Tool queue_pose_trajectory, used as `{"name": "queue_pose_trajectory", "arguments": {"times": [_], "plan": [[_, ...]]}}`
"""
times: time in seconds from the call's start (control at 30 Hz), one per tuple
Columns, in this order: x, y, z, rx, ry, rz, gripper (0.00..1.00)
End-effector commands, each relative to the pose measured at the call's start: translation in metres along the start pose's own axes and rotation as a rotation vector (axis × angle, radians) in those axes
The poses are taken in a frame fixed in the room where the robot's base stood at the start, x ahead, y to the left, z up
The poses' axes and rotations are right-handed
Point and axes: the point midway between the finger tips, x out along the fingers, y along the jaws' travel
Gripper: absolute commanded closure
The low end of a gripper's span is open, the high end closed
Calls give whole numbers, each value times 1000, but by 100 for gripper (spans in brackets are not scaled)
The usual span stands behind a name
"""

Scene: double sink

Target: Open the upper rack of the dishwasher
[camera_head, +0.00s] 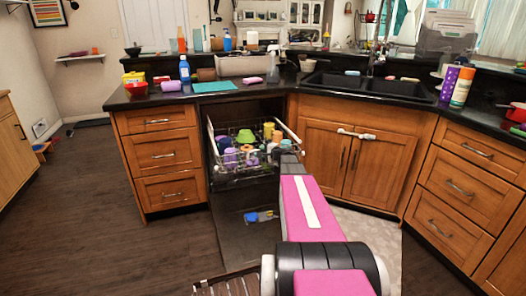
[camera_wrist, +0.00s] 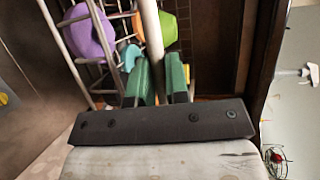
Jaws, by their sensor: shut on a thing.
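The dishwasher (camera_head: 236,240) stands open between the drawers and the sink cabinet, with a dark interior. Its upper rack (camera_head: 213,140), a wire basket with pale side rails, holds several colored cups and bowls and sticks out of the opening. My gripper (camera_head: 284,152) is at the rack's right side, its fingers mostly hidden in the head view. In the wrist view, the green fingers of my gripper (camera_wrist: 162,82) are shut on a pale bar of the rack (camera_wrist: 151,32). Purple and orange dishes show behind the rack wires there.
A drawer cabinet (camera_head: 160,155) stands left of the dishwasher and the sink cabinet (camera_head: 350,160) right of it. A blue item (camera_head: 260,216) lies low in the dishwasher area. The black counter above holds bottles and sponges. Dark floor at left is clear.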

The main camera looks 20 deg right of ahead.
Motion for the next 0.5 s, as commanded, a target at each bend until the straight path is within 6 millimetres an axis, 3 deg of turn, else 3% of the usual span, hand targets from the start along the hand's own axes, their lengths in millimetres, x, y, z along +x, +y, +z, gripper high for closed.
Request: {"name": "queue_pose_trajectory", "arguments": {"times": [0.1,0.13,0.2,0.5], "plan": [[0,0,-1,0,1,0,100],[0,0,-1,0,1,0,75],[0,0,-1,0,1,0,60],[-2,0,0,0,1,0,60]]}}
